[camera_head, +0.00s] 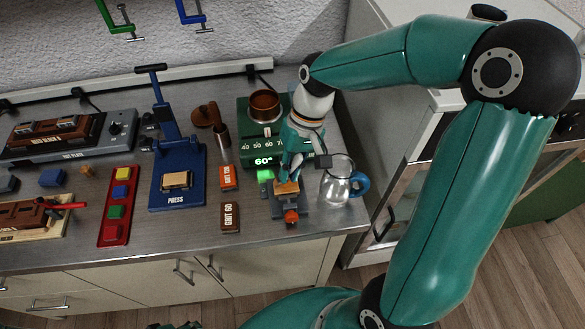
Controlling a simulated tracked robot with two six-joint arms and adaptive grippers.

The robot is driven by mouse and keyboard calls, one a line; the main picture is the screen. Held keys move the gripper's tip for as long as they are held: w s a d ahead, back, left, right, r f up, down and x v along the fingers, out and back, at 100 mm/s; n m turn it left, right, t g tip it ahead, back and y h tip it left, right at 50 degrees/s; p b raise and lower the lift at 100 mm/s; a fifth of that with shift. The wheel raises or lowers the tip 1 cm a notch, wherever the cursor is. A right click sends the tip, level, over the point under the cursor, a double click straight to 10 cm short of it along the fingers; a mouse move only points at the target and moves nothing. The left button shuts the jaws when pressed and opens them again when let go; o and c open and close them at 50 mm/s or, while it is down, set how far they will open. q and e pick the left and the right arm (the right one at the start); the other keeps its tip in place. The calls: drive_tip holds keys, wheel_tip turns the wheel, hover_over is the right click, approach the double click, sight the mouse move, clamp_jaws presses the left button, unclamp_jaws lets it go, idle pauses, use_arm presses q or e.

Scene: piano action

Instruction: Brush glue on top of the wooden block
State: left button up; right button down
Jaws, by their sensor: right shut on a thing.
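My right gripper (288,172) reaches down from above, over a wooden block (287,188) in a small grey vise with an orange-red knob. It is shut on a slim thing, likely the glue brush, mostly hidden by the fingers. Whether bristles touch the block's top, I cannot tell. Glue on the block cannot be made out. A brown glue pot (265,104) sits on a green heater (247,148) whose display reads 60°.
A glass jug (337,182) with a blue handle stands close right of the vise. Left of it lie a small orange block (228,178), a brown grit block (230,217) and a blue press (190,190). The counter's front strip is clear.

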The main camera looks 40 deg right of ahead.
drive_tip(key=shift+s+d, duration=0.1)
drive_tip(key=s+d, duration=0.1)
drive_tip(key=d, duration=0.1)
drive_tip(key=s+d, duration=0.1)
drive_tip(key=shift+s+d+r, duration=0.1)
drive_tip(key=shift+d, duration=0.3)
drive_tip(key=shift+w+a, duration=0.4)
drive_tip(key=shift+a, duration=0.3)
drive_tip(key=shift+w+a, duration=0.35)
drive_tip(key=shift+a, duration=0.3)
drive_tip(key=shift+w+a, duration=0.4)
drive_tip(key=shift+a, duration=0.3)
drive_tip(key=shift+s+d, duration=0.4)
drive_tip(key=shift+d, duration=0.25)
drive_tip(key=shift+s+d, duration=0.4)
drive_tip(key=shift+d, duration=0.3)
drive_tip(key=shift+s+d, duration=0.4)
drive_tip(key=shift+d, duration=0.25)
drive_tip(key=shift+w+a, duration=0.4)
drive_tip(key=shift+a, duration=0.25)
drive_tip(key=shift+w+a, duration=0.4)
drive_tip(key=shift+a, duration=0.3)
drive_tip(key=shift+w+a, duration=0.4)
drive_tip(key=shift+a, duration=0.25)
